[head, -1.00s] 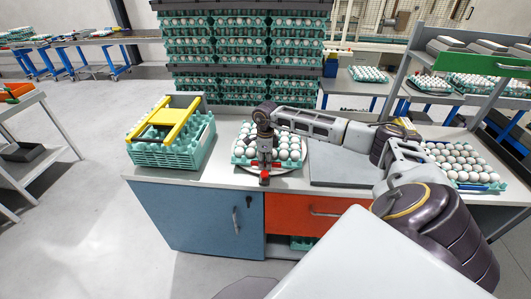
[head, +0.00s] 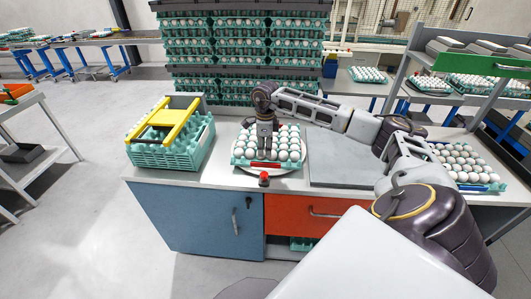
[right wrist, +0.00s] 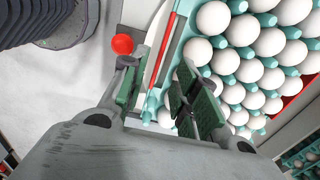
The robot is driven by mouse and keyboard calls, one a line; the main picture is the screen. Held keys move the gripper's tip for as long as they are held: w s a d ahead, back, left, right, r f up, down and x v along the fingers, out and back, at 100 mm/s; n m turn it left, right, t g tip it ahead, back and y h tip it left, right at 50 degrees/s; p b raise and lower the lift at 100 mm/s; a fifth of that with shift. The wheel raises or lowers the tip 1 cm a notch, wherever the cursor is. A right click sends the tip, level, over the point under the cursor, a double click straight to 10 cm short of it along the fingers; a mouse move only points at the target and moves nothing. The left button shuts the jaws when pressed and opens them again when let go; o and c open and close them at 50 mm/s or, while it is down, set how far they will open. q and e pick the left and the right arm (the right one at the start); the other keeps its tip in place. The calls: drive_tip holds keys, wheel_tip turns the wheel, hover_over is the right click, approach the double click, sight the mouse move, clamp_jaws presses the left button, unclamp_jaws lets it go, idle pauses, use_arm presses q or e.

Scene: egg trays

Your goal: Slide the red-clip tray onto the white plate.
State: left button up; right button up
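The red-clip tray (head: 241,155) is a teal tray full of white eggs with a red strip (head: 265,165) on its front edge. It sits on the round white plate (head: 287,171), whose rim shows at the front and sides. My right gripper (head: 267,155) is above the tray's front part. The right wrist view shows its two green-padded fingers (right wrist: 160,95) apart, with nothing held between them. The red strip (right wrist: 166,50) and eggs show beyond the fingers. My left gripper is not in view.
A red knob (head: 264,179) stands at the counter's front edge. A teal crate with a yellow frame (head: 168,126) is at left. A grey board (head: 338,165) lies right of the plate. Another egg tray with a blue clip (head: 484,188) is at far right. Stacked trays (head: 242,50) stand behind.

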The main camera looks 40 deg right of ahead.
drive_tip(key=shift+r, duration=2.25)
